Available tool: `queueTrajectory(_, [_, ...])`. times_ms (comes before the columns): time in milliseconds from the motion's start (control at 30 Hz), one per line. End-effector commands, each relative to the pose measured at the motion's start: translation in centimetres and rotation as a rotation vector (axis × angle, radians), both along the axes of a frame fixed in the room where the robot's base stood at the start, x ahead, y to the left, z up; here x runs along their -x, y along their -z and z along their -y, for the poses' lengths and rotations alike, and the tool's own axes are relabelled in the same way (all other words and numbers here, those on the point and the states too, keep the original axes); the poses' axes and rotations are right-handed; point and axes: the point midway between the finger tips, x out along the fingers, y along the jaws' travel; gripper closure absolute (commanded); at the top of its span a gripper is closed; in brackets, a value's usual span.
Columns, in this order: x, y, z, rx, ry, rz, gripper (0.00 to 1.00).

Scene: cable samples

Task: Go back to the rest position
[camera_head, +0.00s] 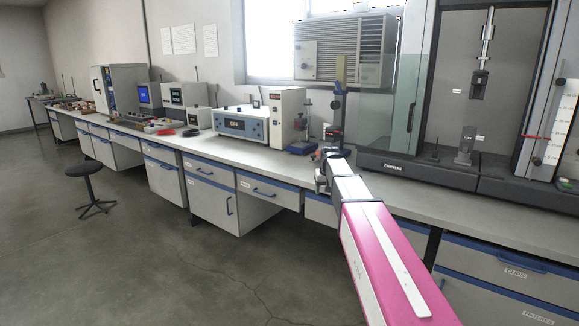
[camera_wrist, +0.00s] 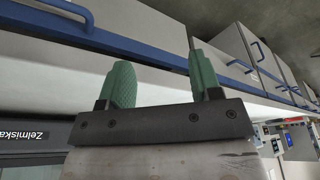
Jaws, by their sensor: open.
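My gripper (camera_wrist: 163,82) shows in the wrist view with two green ridged fingers spread wide apart. It is open and nothing is between the fingers. Beyond the fingers are the blue front edge and drawers of the workbench. In the head view my pink and white arm reaches forward to the front edge of the long workbench (camera_head: 400,200). My gripper's end (camera_head: 321,176) is small and dark there, partly hidden by the arm, beside the bench edge. I cannot tell its exact gap to the bench.
A tall testing machine (camera_head: 430,172) stands on the bench to the right of my arm. A small stand (camera_head: 302,147), a white cabinet (camera_head: 287,117) and a blue-framed instrument (camera_head: 240,124) stand to its left. A black stool (camera_head: 84,170) stands on open floor at left.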

Motion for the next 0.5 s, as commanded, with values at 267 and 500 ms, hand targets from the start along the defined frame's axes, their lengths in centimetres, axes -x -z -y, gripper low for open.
queueTrajectory(267, [12.5, 11.0, 1.7, 0.008, 0.042, -0.104, 0.42])
queueTrajectory(500, [23.2, 17.7, 2.9, 0.015, 0.076, -0.189, 0.42])
